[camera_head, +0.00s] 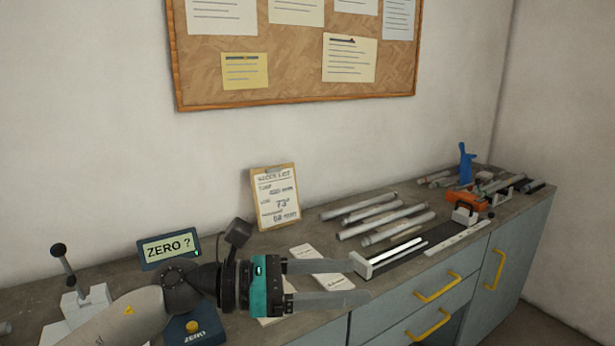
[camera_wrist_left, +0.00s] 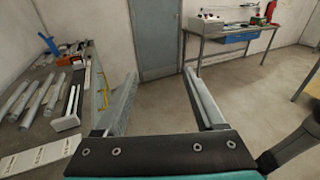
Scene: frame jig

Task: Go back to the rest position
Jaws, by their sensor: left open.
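My left gripper (camera_head: 328,283) reaches in from the left in the head view, above the front part of the workbench. Its two long grey fingers are apart with nothing between them. In the left wrist view the open fingers (camera_wrist_left: 160,95) point out over the floor beyond the bench edge. The fingers are close to a white end block (camera_head: 362,265) of the jig, but I cannot tell the gap. My right gripper is not in view.
Drawers with yellow handles (camera_head: 437,288) lie below. Another bench (camera_wrist_left: 240,38) stands across open floor.

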